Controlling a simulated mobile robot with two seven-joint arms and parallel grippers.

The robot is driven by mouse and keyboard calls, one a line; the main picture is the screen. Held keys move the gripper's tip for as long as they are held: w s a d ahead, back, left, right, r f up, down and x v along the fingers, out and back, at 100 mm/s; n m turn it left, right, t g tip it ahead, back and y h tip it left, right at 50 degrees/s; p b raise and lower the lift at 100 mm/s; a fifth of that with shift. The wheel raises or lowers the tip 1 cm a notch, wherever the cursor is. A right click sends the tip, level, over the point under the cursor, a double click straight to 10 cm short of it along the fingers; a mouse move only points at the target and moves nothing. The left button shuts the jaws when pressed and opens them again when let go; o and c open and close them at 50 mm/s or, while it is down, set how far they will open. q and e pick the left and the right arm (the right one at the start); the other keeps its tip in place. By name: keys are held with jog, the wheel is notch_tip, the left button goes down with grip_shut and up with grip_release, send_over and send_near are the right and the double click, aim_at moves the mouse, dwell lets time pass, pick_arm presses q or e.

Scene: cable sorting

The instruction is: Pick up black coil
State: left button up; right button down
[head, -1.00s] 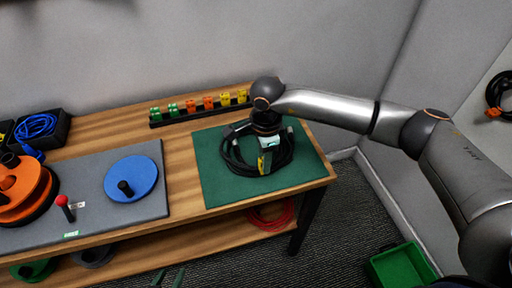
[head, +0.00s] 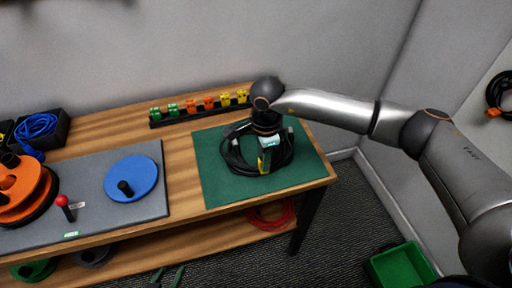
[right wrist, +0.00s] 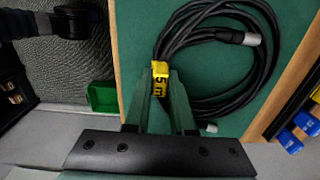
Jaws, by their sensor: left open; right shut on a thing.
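The black coil (head: 238,165) lies on the green mat (head: 215,192) at the right end of the workbench. It also shows in the right wrist view (right wrist: 266,66), with a yellow "5 m" tag (right wrist: 160,70) on its near side and a metal connector end. My right gripper (head: 265,158) reaches down over the coil. Its green fingers (right wrist: 166,82) are shut on the coil at the tag. The coil seems still at mat height. My left gripper (head: 168,278) shows only as two fingertips at the bottom edge, open and empty, away from the coil.
A rack of coloured clips (head: 200,108) stands behind the mat. A grey board (head: 95,222) with a blue disc (head: 131,180) and an orange reel (head: 22,190) is to the left. A red coil (head: 270,215) lies on the shelf below. A green bin (head: 402,266) stands on the floor.

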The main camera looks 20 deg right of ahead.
pick_arm(q)
jog(key=shift+s+f, duration=0.15)
jog(key=shift+s, duration=0.15)
pick_arm(e)
jog(key=shift+r, duration=0.15)
jog(key=shift+w+r, duration=0.1)
jog(key=shift+r, duration=0.5)
pick_arm(q)
jog(key=shift+w+d+f+b, duration=0.1)
jog(key=shift+w+d+b, duration=0.25)
jog(key=shift+b, duration=0.15)
pick_arm(e)
jog(key=s+a+r, duration=0.8)
jog(key=s+r, duration=0.3)
jog(key=shift+s+a+r, duration=0.15)
jog(key=shift+a+r, duration=0.15)
pick_arm(q)
jog(key=shift+f, duration=0.1)
